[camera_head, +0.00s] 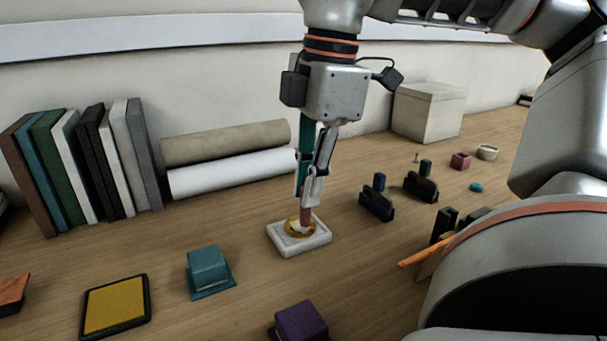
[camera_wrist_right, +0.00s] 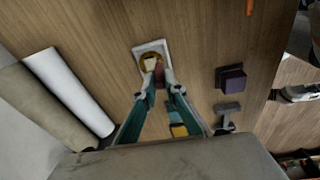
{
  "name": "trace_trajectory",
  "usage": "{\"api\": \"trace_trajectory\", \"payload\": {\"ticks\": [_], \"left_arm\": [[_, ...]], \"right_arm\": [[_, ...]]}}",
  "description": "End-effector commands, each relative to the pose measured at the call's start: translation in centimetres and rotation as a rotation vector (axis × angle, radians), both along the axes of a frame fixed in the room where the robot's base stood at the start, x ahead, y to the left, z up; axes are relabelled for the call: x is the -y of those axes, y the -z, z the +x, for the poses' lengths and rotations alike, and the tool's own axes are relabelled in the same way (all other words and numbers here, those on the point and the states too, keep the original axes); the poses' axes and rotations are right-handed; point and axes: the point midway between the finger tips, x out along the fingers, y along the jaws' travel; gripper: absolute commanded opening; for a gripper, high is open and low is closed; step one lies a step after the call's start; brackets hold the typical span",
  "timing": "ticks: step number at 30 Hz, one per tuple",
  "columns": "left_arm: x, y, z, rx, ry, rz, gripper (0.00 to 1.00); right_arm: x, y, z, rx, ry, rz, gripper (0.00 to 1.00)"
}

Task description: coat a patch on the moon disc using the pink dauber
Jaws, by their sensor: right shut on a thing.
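The moon disc appears as a round golden disc (camera_head: 292,228) in a small white tray (camera_head: 285,249). The wrist view also shows the disc (camera_wrist_right: 145,58), with a pale shape at its middle beside the dauber. My right gripper (camera_head: 307,200) is shut on the pink dauber (camera_head: 306,216) and holds it upright, tip down over the disc. The dauber also shows between the fingertips in the wrist view (camera_wrist_right: 159,76). The tip is at or very near the disc's surface; I cannot tell whether it touches. My left gripper is not in view.
A teal stamp block (camera_head: 208,268), a yellow ink pad (camera_head: 115,307) and a purple block (camera_head: 301,320) lie in front. Paper rolls (camera_head: 230,173), books and a pale box (camera_head: 428,112) line the back.

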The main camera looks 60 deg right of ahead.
Motion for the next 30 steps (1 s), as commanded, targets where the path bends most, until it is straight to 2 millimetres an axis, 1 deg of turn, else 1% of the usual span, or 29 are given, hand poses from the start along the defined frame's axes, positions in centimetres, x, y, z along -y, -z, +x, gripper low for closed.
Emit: {"api": "trace_trajectory", "payload": {"ticks": [1, 9, 19, 30], "left_arm": [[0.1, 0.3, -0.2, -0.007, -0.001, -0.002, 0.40], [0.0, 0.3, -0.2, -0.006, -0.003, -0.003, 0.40], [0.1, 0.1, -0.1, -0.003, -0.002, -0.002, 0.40], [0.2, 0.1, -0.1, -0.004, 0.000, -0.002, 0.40]], "right_arm": [[0.0, 0.2, 0.0, -0.005, 0.001, 0.001, 0.00], [0.0, 0.1, 0.0, -0.004, 0.001, 0.000, 0.00], [0.0, -1.9, -0.1, -0.001, 0.001, -0.001, 0.00], [-0.1, -1.9, -0.1, -0.002, 0.001, 0.000, 0.00]]}}
